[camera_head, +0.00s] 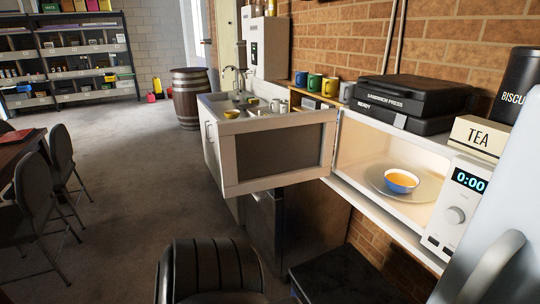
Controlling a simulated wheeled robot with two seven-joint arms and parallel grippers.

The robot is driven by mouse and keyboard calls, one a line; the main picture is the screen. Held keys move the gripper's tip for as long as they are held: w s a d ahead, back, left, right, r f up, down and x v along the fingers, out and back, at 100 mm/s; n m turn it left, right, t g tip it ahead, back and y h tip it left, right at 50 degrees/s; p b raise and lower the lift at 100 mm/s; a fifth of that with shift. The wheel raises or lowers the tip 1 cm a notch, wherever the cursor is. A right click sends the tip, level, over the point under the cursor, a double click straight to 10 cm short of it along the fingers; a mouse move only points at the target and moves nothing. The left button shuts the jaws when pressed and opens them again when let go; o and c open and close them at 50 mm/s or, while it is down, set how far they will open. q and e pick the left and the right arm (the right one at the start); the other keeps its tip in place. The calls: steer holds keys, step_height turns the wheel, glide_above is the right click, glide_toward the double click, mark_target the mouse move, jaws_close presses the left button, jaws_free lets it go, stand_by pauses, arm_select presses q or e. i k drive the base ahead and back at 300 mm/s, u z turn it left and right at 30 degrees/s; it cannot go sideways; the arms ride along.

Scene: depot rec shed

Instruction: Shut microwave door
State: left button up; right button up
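The white microwave (455,212) stands at the right with its lit cavity open to view. Its door (230,188), a white frame around a dark window, stands wide open, swung out to the left from the cavity's left edge. Inside, a blue bowl (401,184) of orange food rests on the round turntable plate (427,189). The display reads 0:00, above a round knob. Neither of my grippers is in view.
A black sandwich press (415,92), a TEA box (478,138) and a black biscuit tin (517,85) sit on the microwave. A sink counter (208,140) lies behind the door. A black padded chair back (212,268) stands below. Open floor (125,180) lies left.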

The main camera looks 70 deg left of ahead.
mark_target(260, 153)
steer(key=u, duration=0.05)
steer(key=k, duration=0.2)
steer(key=u, duration=3.35)
steer(key=i, duration=3.15)
steer(key=z, duration=3.65)
steer(key=i, duration=0.5)
